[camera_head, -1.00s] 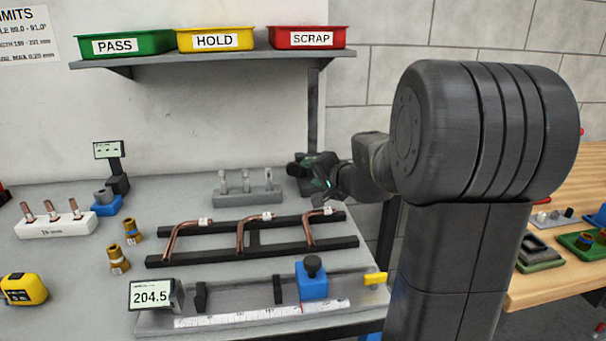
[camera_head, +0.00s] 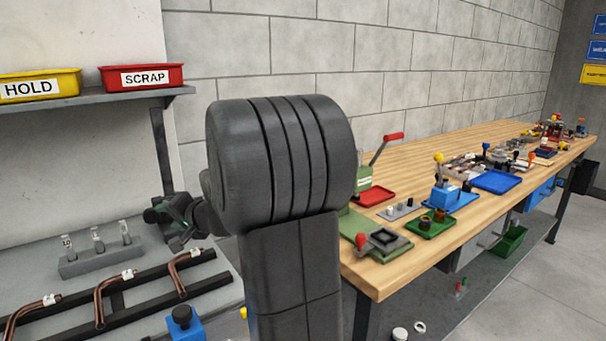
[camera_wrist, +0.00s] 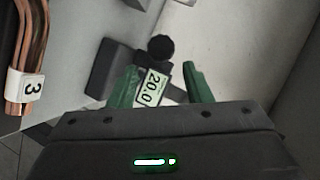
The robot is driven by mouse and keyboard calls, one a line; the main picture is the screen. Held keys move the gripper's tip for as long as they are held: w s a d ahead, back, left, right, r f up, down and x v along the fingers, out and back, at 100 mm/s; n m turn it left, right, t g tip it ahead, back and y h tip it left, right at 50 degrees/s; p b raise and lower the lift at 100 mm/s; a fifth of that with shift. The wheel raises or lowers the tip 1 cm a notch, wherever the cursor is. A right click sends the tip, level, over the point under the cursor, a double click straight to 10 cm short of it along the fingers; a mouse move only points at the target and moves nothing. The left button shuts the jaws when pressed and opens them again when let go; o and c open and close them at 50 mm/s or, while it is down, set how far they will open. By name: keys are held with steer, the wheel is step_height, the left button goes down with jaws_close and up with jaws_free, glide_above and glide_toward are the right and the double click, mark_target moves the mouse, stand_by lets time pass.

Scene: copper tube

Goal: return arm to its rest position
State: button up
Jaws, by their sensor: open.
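My gripper (camera_wrist: 160,85) is open and empty in the wrist view, its two green fingers apart. Beyond the fingers is a dark device with a display (camera_wrist: 150,87) reading 20.0; I cannot tell a gap between them exactly. In the head view my gripper (camera_head: 180,238) is small and partly hidden behind my arm, above the grey bench to the right of a grey block. My arm is folded, its large dark joint in the middle of the view.
Bent copper tubes (camera_head: 101,301) with white tags lie on a black rack (camera_head: 207,286). A grey block (camera_head: 100,258) holds several pegs. The yellow HOLD bin (camera_head: 38,88) and red SCRAP bin (camera_head: 140,78) stand on a shelf. A crowded wooden bench (camera_head: 385,280) is at right.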

mark_target(152, 217)
steer(key=p+x, duration=0.1)
steer(key=x, duration=0.9)
steer(key=shift+a, duration=0.15)
